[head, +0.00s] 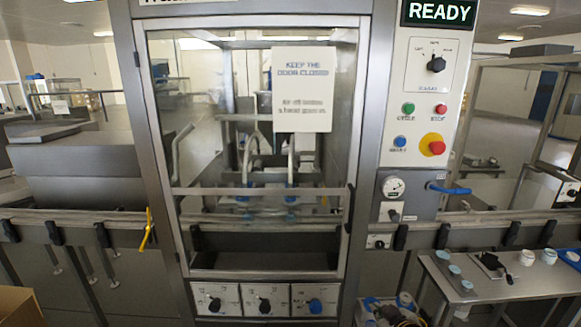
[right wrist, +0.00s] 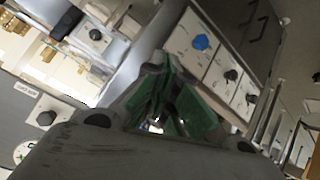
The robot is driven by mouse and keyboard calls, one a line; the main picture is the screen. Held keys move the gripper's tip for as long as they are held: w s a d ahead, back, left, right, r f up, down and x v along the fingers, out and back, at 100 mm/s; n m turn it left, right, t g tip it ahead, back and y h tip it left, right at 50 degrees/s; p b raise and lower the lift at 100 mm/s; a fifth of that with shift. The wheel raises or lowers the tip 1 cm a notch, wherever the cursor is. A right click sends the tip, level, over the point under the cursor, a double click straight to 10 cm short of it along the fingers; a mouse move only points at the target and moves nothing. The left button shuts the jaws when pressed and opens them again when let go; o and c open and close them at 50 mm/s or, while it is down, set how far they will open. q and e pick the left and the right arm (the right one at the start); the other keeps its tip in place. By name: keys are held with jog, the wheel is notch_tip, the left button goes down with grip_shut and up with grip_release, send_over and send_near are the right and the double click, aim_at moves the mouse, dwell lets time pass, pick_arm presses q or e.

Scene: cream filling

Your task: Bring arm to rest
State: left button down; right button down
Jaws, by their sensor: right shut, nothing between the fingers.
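My right gripper (right wrist: 168,88) shows in the right wrist view, with its green fingers shut and nothing held between them. It points toward a panel of white dial plates (right wrist: 215,68) with a blue knob, apart from it as far as I can tell. I cannot make out either gripper in the head view. My left gripper is in neither view.
The filling machine stands ahead with its clear door (head: 250,150) down and a READY display (head: 438,12). A rail (head: 75,232) runs across the front. A side table (head: 500,283) with small pots is at right, a cardboard box (head: 25,307) at lower left.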

jog(key=s+a+f+m+g, duration=0.15)
jog(key=s+f+g, duration=0.3)
jog(key=s, duration=0.55)
jog(key=s+f+m+g, duration=0.25)
jog(key=s+f, duration=0.35)
jog(key=s, duration=0.4)
notch_tip(320, 180, down, 32)
jog(key=s+n+g, duration=0.1)
jog(key=s, duration=0.2)
jog(key=s+d+f, duration=0.2)
jog(key=s+f, duration=0.8)
jog(key=s, duration=0.1)
jog(key=s+d+f+g, duration=0.1)
jog(key=s+f, duration=0.9)
jog(key=s, duration=0.1)
jog(key=shift+d+h, duration=0.3)
jog(key=shift+d, duration=0.1)
dwell(1.8)
